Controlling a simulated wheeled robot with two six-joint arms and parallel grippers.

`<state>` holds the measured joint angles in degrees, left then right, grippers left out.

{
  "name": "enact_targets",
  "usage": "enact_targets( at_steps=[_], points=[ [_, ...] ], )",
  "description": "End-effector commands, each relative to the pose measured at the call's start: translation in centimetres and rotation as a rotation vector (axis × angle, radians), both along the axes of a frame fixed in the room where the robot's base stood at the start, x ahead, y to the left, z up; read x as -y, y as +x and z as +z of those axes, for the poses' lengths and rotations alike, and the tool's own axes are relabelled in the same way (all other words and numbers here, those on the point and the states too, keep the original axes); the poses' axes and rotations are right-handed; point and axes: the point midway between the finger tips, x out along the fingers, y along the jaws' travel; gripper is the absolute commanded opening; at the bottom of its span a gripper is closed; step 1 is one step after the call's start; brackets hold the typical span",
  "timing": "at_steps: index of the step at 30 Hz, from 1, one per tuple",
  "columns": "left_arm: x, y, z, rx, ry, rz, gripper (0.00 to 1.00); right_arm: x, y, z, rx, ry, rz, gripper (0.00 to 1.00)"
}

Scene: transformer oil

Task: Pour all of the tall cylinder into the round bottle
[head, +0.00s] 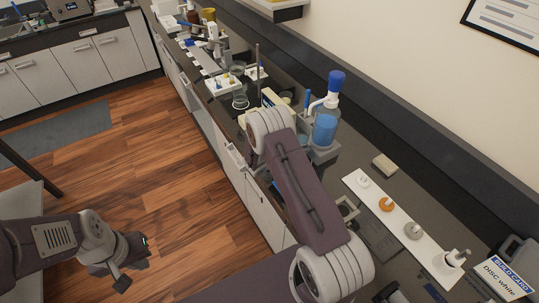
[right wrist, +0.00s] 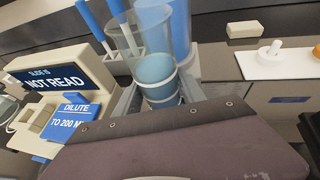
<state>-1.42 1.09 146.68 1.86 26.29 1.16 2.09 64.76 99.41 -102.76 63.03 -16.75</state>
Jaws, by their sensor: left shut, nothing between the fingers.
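My left gripper (head: 131,274) is shut and empty over the floor, away from the bench.
A display device (right wrist: 55,82) reading "NOT READ" and a blue "DILUTE" card (right wrist: 75,117) stand left of the vessels. A white strip (head: 400,222) with small parts lies on the bench. Glassware (head: 240,100) stands farther back. My right arm hides part of the bench.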

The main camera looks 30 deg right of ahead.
Motion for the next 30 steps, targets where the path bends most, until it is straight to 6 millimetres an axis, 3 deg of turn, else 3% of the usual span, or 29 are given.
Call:
enact_targets(
  at_steps=[1,3,4,8,22,30],
  points=[
    [0.0,0.0,0.0,0.0,0.0,0.0,0.0,0.0,0.0,0.0,0.0,0.0,0.0,0.23],
    [0.0,0.0,0.0,0.0,0.0,0.0,0.0,0.0,0.0,0.0,0.0,0.0,0.001,0.04],
    [0.0,0.0,0.0,0.0,0.0,0.0,0.0,0.0,0.0,0.0,0.002,-0.001,0.001,0.0],
    [0.0,0.0,0.3,0.0,0.0,0.0,0.0,0.0,0.0,0.4,0.002,-0.001,0.001,0.0],
    [0.0,0.0,3.3,0.0,0.0,0.0,0.0,0.0,0.0,4.9,0.002,0.0,0.0,0.0],
    [0.0,0.0,3.3,0.0,0.0,0.0,0.0,0.0,0.0,5.0,0.0,0.0,0.0,0.0]
  ],
)
